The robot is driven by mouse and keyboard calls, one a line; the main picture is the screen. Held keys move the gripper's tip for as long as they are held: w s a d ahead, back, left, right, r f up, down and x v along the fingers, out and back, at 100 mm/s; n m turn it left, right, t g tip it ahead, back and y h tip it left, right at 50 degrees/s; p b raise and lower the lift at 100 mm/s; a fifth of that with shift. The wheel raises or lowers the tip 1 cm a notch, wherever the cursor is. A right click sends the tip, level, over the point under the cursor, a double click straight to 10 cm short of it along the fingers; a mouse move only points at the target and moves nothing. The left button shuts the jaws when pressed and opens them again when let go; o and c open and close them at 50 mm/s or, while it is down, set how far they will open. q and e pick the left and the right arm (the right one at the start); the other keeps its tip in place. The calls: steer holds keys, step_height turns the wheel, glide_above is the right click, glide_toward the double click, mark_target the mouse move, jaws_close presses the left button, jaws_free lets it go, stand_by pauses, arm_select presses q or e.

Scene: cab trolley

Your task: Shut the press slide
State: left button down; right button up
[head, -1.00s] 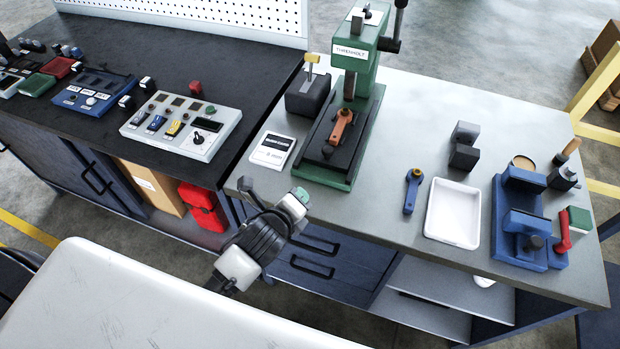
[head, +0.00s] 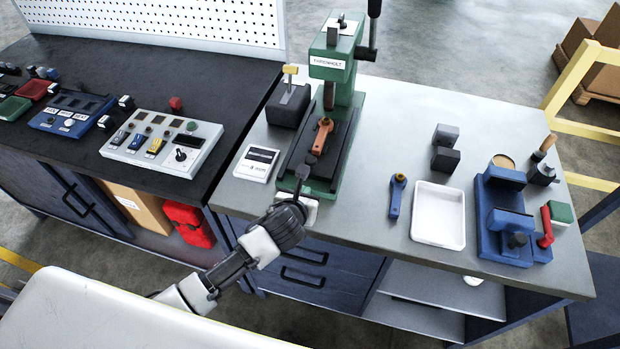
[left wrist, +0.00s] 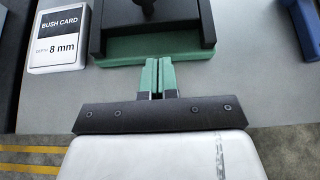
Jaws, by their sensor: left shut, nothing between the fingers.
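The green press (head: 342,75) stands at the back left of the grey bench. Its black slide (head: 338,145) lies on the green base under the ram and carries an orange-brown part (head: 322,135). The slide's dark knob (left wrist: 147,8) shows at the top of the left wrist view, inside the black tray's front edge. My left gripper (head: 302,190) is at the press's front end. Its green-tipped fingers (left wrist: 158,62) are shut and empty, pointing at the front edge of the green base; whether they touch it I cannot tell. My right gripper is out of view.
A bush card (head: 257,163) lies left of the press. A blue-handled tool (head: 396,198), a white tray (head: 438,214) and a blue vise (head: 500,220) are to the right. A control box (head: 162,145) sits on the dark bench at left.

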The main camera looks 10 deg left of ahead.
mark_target(315, 167)
arm_select(q)
steer(key=shift+w+d+f+p, duration=0.1)
steer(key=shift+w+f+p, duration=0.15)
steer(key=shift+w, duration=1.1)
steer(key=shift+w+d+f+p, duration=0.1)
steer(key=shift+w+p, duration=0.1)
steer(key=shift+w, duration=1.1)
steer(key=shift+w+a, duration=0.1)
steer(key=shift+w, duration=1.75)
steer(key=shift+r, duration=0.1)
steer(key=shift+s, duration=0.1)
